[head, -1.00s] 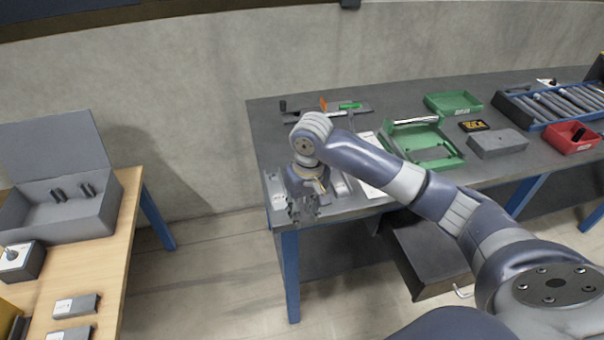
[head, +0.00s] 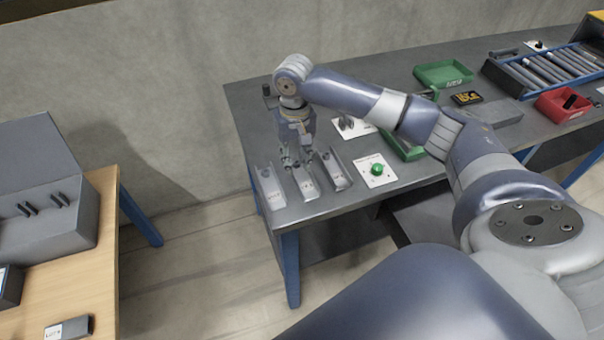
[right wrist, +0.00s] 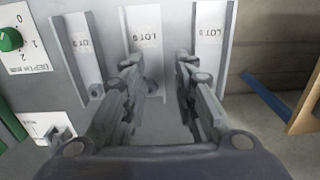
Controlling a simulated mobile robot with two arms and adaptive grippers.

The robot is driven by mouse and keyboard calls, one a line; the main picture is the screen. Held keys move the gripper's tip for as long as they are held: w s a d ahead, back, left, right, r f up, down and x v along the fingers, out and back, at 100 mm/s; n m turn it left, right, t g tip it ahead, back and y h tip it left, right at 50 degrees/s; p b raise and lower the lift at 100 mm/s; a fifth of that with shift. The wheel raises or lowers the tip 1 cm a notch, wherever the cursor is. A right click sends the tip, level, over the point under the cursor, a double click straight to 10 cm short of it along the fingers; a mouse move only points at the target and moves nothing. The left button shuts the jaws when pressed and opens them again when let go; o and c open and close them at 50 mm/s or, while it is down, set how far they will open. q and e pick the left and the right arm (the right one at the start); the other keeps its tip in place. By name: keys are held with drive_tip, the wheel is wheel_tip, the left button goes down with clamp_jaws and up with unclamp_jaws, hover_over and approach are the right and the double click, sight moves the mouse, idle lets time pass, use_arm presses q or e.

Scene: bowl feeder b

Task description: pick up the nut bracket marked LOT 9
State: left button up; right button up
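Three grey channel-shaped brackets with white labels lie side by side at the dark table's near left corner: a left one (head: 268,187), a middle one (head: 307,183) and a right one (head: 336,172). In the right wrist view the labels start with LOT; the digits are too blurred to read surely. My right gripper (head: 297,163) is over the far part of the middle bracket, which also shows in the right wrist view (right wrist: 148,38). Its fingers (right wrist: 158,72) are apart, one toward each side of that bracket, with nothing clearly held. My left gripper is not in view.
A white panel with a green knob (head: 377,171) lies right of the brackets. Green bins (head: 444,75), a red bin (head: 563,106) and a roller rack (head: 545,70) stand farther right. A wooden table (head: 105,205) with a grey open box (head: 45,225) is at left, across a floor gap.

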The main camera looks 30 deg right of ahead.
sight(295, 175)
wheel_tip(295, 175, down, 5)
drive_tip(key=shift+w+a+r+p, duration=0.1)
drive_tip(key=shift+r+p, duration=0.1)
drive_tip(key=shift+p, duration=0.35)
drive_tip(key=shift+f, duration=0.3)
clamp_jaws()
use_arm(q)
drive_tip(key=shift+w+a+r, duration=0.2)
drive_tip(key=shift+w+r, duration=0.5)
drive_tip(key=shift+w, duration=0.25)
